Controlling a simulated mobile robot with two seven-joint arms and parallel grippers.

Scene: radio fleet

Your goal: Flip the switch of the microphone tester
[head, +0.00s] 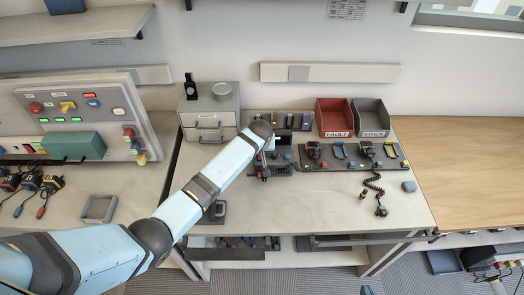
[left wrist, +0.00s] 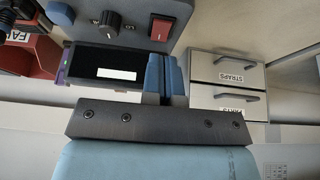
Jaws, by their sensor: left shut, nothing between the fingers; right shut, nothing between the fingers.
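The microphone tester shows in the left wrist view as a blue-grey panel (left wrist: 205,12) with a dark knob (left wrist: 110,18) and a red rocker switch (left wrist: 162,28). My left gripper (left wrist: 166,60) is shut and empty, its blue fingertips just short of the red switch in the picture. I cannot tell whether they touch it. My right gripper (head: 368,290) only just shows at the bottom edge, small and shut, far from the tester.
A grey drawer cabinet (head: 212,108) stands behind left of my wrist. A red FAULT bin (head: 335,118) and a grey STOCK bin (head: 372,118) stand at the back. A dark rack (head: 350,160) of radio parts lies to the right. The front of the bench is mostly clear.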

